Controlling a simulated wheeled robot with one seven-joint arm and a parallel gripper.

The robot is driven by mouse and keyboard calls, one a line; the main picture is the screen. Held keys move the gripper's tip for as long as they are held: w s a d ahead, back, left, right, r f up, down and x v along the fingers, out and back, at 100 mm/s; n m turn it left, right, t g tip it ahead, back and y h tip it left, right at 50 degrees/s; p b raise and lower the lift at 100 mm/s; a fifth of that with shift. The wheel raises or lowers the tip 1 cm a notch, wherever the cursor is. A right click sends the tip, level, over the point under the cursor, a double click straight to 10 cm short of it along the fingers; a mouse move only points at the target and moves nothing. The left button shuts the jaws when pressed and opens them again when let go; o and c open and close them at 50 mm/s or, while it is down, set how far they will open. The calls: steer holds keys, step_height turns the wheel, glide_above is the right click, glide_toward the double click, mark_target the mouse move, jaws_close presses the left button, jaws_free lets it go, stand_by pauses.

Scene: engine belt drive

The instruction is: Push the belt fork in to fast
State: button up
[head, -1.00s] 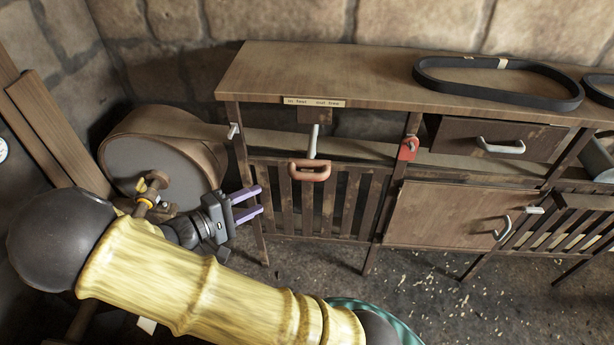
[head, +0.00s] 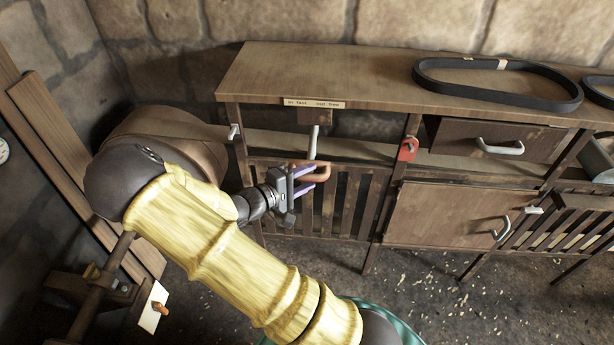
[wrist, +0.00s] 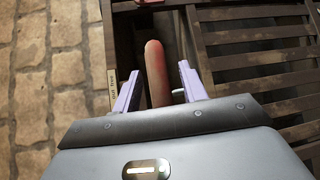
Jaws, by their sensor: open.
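The belt fork shows as a pale rod (head: 313,142) hanging under the bench top, with an orange-brown handle (head: 325,172) at its lower end. A label (head: 314,103) above it reads roughly "in fast, out free". My gripper (head: 307,180) is open at the handle, with its purple fingers partly overlapping it. In the wrist view the handle (wrist: 155,70) lies between the two spread fingers, with a visible gap on each side. My gripper hides part of the handle in the head view.
The bench (head: 370,75) carries a black belt (head: 430,88) on top. A slatted panel (head: 345,205) is behind my gripper. A red bracket (head: 408,149), a drawer (head: 480,140) and a cabinet door (head: 440,215) are to the right. A large drum (head: 165,130) is at left.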

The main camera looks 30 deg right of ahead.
steer(key=shift+d, duration=0.35)
jaws_close()
steer(key=shift+w, duration=0.15)
